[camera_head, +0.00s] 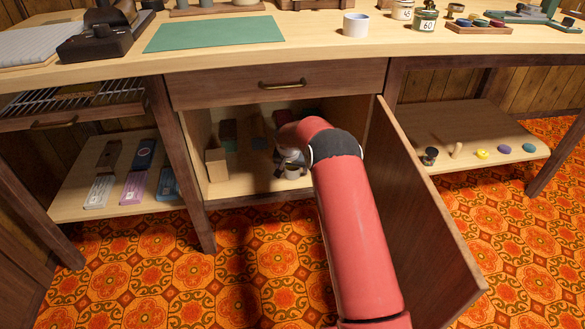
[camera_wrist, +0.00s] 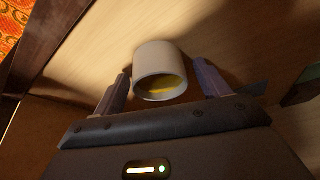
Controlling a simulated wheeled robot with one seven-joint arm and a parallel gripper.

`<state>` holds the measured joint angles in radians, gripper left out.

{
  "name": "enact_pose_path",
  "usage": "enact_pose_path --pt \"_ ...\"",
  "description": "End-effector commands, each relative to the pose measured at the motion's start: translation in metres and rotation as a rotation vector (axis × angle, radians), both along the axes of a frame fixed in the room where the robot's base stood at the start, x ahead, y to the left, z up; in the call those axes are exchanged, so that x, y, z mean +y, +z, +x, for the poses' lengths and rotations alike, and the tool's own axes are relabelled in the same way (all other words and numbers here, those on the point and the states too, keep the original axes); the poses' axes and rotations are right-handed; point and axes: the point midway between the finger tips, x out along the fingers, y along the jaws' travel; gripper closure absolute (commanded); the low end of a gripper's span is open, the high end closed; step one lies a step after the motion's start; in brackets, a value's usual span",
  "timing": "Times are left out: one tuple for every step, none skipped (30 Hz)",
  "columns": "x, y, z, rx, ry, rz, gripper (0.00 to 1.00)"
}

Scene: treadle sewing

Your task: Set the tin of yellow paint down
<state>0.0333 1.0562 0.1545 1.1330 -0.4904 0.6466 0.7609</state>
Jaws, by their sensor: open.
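The tin of yellow paint (camera_wrist: 158,60) is a pale, round, open-topped tin with yellow inside, in the middle of the wrist view. It appears to stand on the light wooden floor of the open cabinet, and it shows as a small white tin (camera_head: 292,172) near the cabinet's front edge in the head view. My gripper (camera_wrist: 162,82) is open, with one finger on each side of the tin and a visible gap on both sides. In the head view my red arm reaches into the cabinet and hides part of its inside.
The cabinet door (camera_head: 415,210) stands open to the right of my arm. A small cardboard-coloured box (camera_head: 216,165) and dark items stand inside at the left. The drawer (camera_head: 280,84) above is shut. A right shelf (camera_head: 455,135) holds several small items.

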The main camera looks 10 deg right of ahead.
Motion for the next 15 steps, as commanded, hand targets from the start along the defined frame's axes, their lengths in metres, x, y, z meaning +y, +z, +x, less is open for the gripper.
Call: enact_pose_path --pt "0.000 0.001 0.000 0.000 0.000 0.000 0.25" --pt "0.000 0.003 0.000 0.000 0.000 0.000 0.25" --pt "0.000 0.006 0.000 0.000 0.000 0.000 0.25" --pt "0.001 0.009 -0.001 -0.002 0.001 -0.001 0.25" --pt "0.001 0.012 -0.002 -0.002 0.001 -0.001 0.25" --pt "0.003 0.018 -0.005 -0.001 0.001 0.000 0.25" --pt "0.003 0.024 -0.006 -0.003 0.001 -0.001 0.25" --pt "0.004 0.028 -0.008 -0.003 0.002 -0.001 0.25" --pt "0.005 0.035 -0.011 -0.002 0.002 -0.002 0.25" --pt "0.006 0.040 -0.013 -0.002 0.002 -0.002 0.25" --pt "0.007 0.045 -0.015 -0.002 0.001 -0.001 0.25" --pt "0.007 0.051 -0.017 -0.003 0.001 -0.001 0.25" --pt "0.008 0.055 -0.019 -0.002 0.001 -0.001 0.25" --pt "0.009 0.058 -0.020 -0.002 0.001 -0.001 0.25" --pt "0.009 0.063 -0.022 -0.002 0.001 -0.001 0.25"
